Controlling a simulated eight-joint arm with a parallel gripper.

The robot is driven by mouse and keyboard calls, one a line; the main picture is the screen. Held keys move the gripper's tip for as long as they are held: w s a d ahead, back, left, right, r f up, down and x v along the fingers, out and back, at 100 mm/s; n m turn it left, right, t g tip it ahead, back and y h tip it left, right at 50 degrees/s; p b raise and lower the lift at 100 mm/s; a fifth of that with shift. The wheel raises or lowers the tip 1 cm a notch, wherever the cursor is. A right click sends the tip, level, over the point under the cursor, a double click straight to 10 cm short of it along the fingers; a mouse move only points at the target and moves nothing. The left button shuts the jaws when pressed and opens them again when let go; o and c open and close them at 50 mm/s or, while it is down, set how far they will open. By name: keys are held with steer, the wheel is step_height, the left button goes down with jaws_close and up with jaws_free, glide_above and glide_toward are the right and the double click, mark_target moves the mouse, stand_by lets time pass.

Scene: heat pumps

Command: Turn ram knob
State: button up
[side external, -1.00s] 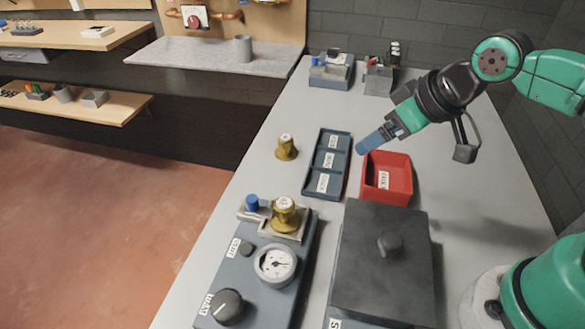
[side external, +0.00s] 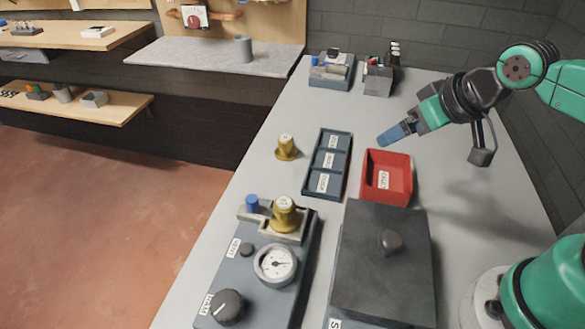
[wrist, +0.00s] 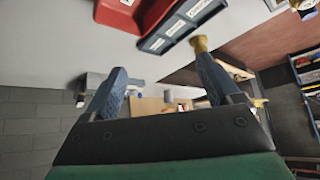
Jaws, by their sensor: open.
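A dark round knob (side external: 227,306) with a white pointer line sits at the near end of the blue-grey panel box (side external: 262,250). The label beside it (side external: 207,303) seems to read RAM, though it is small and slanted. My gripper (side external: 387,138) is above the table, beyond the red bin and far from the knob. In the wrist view my gripper (wrist: 160,68) has its two blue fingers apart with nothing between them. The dark knob is not seen there.
A red bin (side external: 400,157), a dark compartment tray (side external: 315,183) and a yellow knob-shaped piece (side external: 286,147) stand mid-table. Another yellow piece (side external: 285,214) sits on the panel's far end. A dark box with a lid knob (side external: 391,242) stands right of the panel.

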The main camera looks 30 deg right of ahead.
steer(key=w+a+r+n+g+y, duration=0.15)
steer(key=a+n, duration=0.25)
steer(key=a, duration=0.4)
steer(key=n+g+h, duration=0.2)
steer(key=n+g, duration=0.4)
steer(key=n, duration=0.5)
glide_above(224, 304)
steer(key=shift+y, duration=0.25)
step_height(224, 304, down, 6)
steer(key=shift+r, duration=0.25)
steer(key=shift+f, duration=2.75)
